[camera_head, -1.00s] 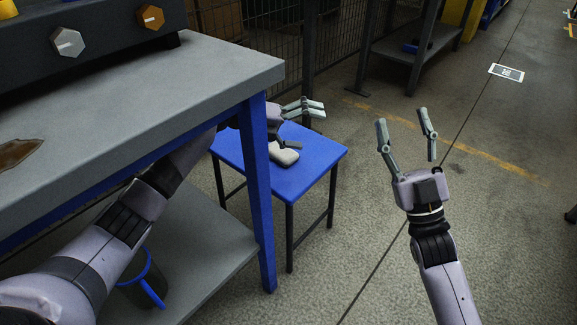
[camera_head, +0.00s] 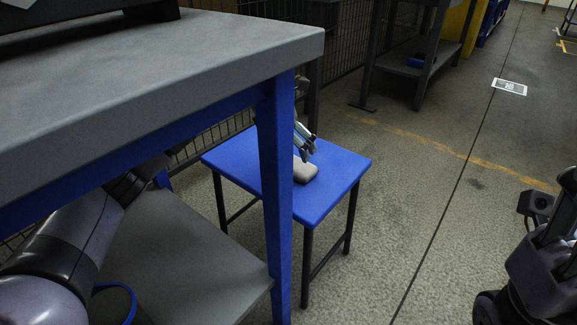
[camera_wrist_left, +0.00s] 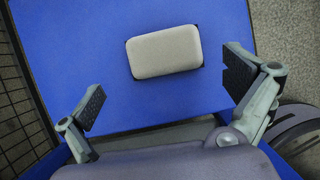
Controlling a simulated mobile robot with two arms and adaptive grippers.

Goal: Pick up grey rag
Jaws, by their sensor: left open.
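The grey rag (camera_head: 304,170) looks like a rounded light-grey pad and lies on the blue stool top (camera_head: 335,178). In the left wrist view the rag (camera_wrist_left: 165,52) lies flat and whole, a little beyond my left gripper (camera_wrist_left: 165,86). The gripper's two fingers are spread wide, one on each side, with neither touching the rag. In the head view my left gripper (camera_head: 304,141) is just above and behind the rag, partly hidden by the table leg. Part of my right arm shows at the right edge, but its fingers are not visible.
A grey workbench (camera_head: 160,75) with a blue leg (camera_head: 278,200) stands in front of the stool and hides part of my left arm. A wire fence (camera_head: 225,135) is behind. Open floor (camera_head: 420,190) lies to the stool's right.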

